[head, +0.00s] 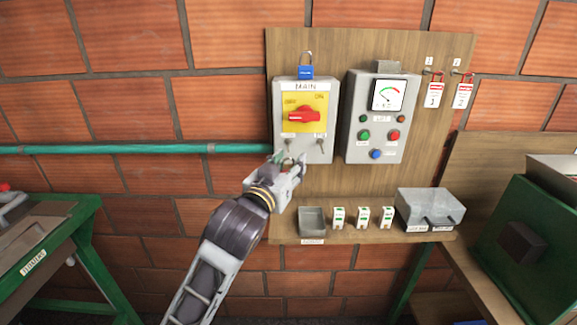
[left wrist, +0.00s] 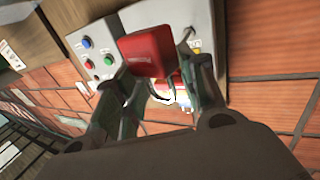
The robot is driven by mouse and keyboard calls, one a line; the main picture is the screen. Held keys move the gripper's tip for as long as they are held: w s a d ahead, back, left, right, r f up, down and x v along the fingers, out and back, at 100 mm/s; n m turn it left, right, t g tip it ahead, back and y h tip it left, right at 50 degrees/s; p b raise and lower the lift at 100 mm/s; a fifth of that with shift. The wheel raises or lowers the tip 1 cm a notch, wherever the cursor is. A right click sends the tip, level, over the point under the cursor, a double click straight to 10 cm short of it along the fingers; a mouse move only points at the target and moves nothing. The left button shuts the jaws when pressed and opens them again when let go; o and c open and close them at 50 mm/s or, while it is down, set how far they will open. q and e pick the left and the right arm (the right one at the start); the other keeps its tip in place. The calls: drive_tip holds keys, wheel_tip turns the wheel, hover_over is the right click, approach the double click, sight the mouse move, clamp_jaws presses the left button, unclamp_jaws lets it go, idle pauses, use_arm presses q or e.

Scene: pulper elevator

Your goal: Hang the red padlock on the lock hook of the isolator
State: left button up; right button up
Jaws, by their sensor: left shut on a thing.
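The isolator (head: 303,88) is a grey box on a wooden board, with a yellow plate and a red rotary handle (head: 304,116). Small metal fittings show low on its front; I cannot tell which is the lock hook. My left gripper (head: 287,168) is at the isolator's lower left corner; it also shows in the left wrist view (left wrist: 165,90). It is shut on the red padlock (left wrist: 148,50), whose body sticks up between the fingers, with a curved shackle below it. In the head view the padlock is hidden by the gripper. My right gripper is not in view.
Two tags (head: 434,94) hang further right. A shelf below (head: 340,237) carries an open tray (head: 312,220), small white-green pieces and a grey box (head: 430,208).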

sight(288, 150)
use_arm(q)
drive_tip(key=shift+w, duration=0.75)
drive_tip(key=shift+w+f+b, duration=0.15)
drive_tip(key=shift+w+b, duration=0.3)
drive_tip(key=shift+w, duration=1)
drive_tip(key=shift+w+f+b, duration=0.15)
drive_tip(key=shift+w+b, duration=0.3)
drive_tip(key=shift+w, duration=1.25)
drive_tip(key=shift+w+f, duration=0.35)
drive_tip(key=shift+w, duration=0.2)
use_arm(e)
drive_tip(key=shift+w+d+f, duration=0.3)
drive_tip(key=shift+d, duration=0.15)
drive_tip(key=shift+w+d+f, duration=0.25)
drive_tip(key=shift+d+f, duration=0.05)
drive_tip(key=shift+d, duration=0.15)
use_arm(q)
drive_tip(key=shift+f, duration=0.15)
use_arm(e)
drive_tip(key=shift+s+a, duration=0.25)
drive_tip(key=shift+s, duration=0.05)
